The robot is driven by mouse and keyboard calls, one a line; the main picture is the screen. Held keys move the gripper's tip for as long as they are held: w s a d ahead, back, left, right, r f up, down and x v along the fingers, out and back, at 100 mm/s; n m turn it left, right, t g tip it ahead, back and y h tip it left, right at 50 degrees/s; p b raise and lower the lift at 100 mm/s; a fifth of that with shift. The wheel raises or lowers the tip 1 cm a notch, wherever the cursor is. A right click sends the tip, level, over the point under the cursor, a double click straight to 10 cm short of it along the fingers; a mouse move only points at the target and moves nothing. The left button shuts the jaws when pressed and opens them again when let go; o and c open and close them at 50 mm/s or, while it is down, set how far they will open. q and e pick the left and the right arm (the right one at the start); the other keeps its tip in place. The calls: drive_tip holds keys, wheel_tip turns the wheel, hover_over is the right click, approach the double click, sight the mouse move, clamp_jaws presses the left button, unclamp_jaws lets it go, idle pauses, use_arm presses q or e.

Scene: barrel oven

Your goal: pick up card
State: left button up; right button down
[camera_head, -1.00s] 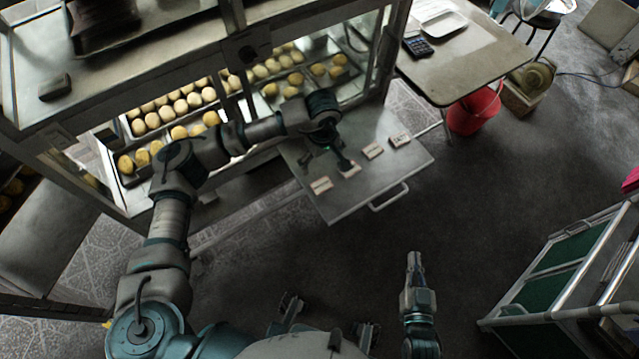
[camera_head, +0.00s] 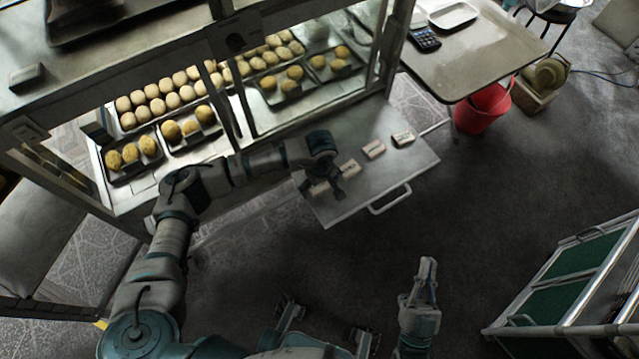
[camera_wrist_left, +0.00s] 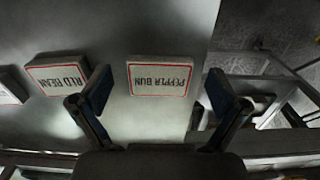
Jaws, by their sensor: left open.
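Several small white cards with red borders lie in a row on the metal shelf (camera_head: 350,205). My left gripper (camera_head: 328,190) is open and empty over the shelf's left end, partly covering the leftmost card (camera_head: 318,187). My right gripper (camera_head: 429,266) hangs over the floor, away from the cards; its finger gap is unclear.
The glass cabinet (camera_head: 238,45) with trays of buns stands behind the shelf. The shelf has a front handle (camera_head: 390,200). A table (camera_head: 480,60) and red bucket (camera_head: 483,108) stand at upper right, and a green-panelled cart (camera_head: 560,285) at lower right. Open floor lies between.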

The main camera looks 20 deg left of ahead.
use_arm(q)
drive_tip(key=shift+d, duration=0.35)
drive_tip(key=shift+a+f, duration=0.1)
drive_tip(key=shift+a, duration=0.35)
drive_tip(key=c, duration=1.2)
drive_tip(key=shift+d, duration=0.2)
